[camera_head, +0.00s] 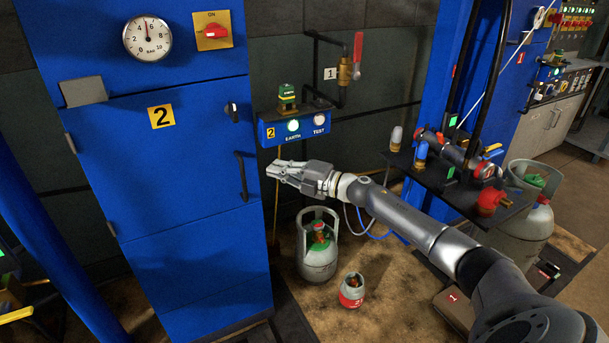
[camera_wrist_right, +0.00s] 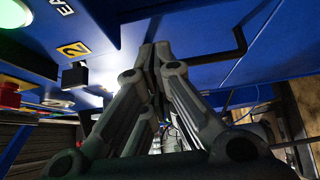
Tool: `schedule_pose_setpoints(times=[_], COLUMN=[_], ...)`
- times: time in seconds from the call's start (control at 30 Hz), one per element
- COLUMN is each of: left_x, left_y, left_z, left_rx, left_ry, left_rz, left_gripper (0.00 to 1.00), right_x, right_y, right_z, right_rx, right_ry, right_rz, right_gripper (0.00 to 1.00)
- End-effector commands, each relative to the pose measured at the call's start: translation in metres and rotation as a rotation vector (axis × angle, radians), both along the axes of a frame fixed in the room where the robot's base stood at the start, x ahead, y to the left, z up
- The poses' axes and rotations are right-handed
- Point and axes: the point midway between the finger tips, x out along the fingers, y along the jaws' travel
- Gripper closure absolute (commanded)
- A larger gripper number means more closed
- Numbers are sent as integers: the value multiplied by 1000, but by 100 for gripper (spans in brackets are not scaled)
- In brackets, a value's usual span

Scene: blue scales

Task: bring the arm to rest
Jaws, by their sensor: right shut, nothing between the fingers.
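My right gripper (camera_head: 275,170) is shut and empty in the head view. It hangs in the air in front of the blue cabinet (camera_head: 190,180), just right of the cabinet's black door handle (camera_head: 242,176) and below the blue EARTH/TEST box (camera_head: 293,126). I cannot tell whether it touches anything. My right arm reaches in from the lower right corner. In the right wrist view, the closed fingers (camera_wrist_right: 154,55) point away from the camera with nothing between them. My left gripper does not show.
A grey gas cylinder (camera_head: 318,258) and a small red-and-white canister (camera_head: 352,291) stand on the floor below my arm. A dark shelf with fittings (camera_head: 440,170) stands right of the forearm. A red-handled valve (camera_head: 346,72) is on the wall behind.

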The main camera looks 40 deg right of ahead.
Motion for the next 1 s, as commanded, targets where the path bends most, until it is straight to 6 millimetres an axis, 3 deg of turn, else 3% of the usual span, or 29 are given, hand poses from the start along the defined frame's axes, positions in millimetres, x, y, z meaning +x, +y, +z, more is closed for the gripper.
schedule_pose_setpoints(times=[0.33, 0.77, 0.87, 0.97, 1.0], left_x=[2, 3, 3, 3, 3], left_y=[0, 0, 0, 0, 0], left_z=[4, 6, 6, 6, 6], left_rx=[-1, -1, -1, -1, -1], left_ry=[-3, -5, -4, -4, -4], left_rz=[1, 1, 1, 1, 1], left_gripper=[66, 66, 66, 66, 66], right_x=[-42, -52, -51, -53, -55], right_y=[-32, -38, -33, -24, -19], right_z=[-2, -2, -21, -62, -85], right_rx=[-1, 6, 56, 170, 232], right_ry=[3, 3, 30, 99, 141], right_rz=[0, -3, -39, -136, -191], right_gripper=[100, 100, 100, 100, 100])
